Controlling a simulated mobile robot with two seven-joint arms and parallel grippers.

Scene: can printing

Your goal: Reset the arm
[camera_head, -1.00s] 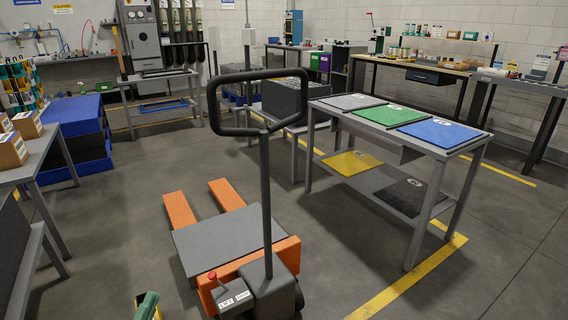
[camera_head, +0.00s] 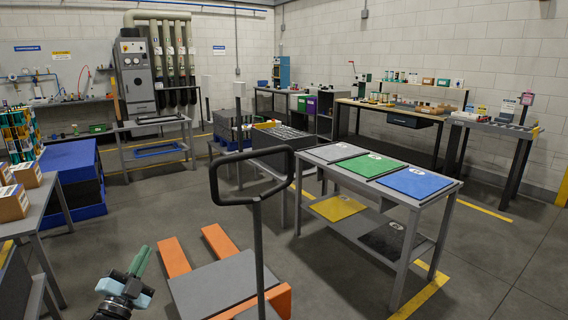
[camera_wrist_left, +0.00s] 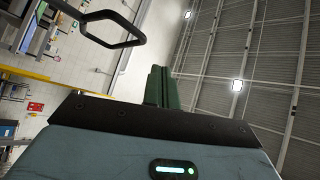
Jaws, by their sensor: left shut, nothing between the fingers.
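My left gripper (camera_head: 141,260) shows at the bottom left of the head view, its green fingers pointing up. In the left wrist view the green fingers (camera_wrist_left: 160,86) are together, with nothing between them, and point toward the ceiling and far wall. The gripper is in free air, left of the orange pallet jack (camera_head: 175,257) in the picture. My right gripper is in neither view.
The pallet jack's black handle (camera_head: 258,202) rises in front of me. A grey table (camera_head: 410,200) with grey, green and blue mats stands at right. Another table (camera_head: 42,200) with cardboard boxes (camera_head: 10,203) is at left.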

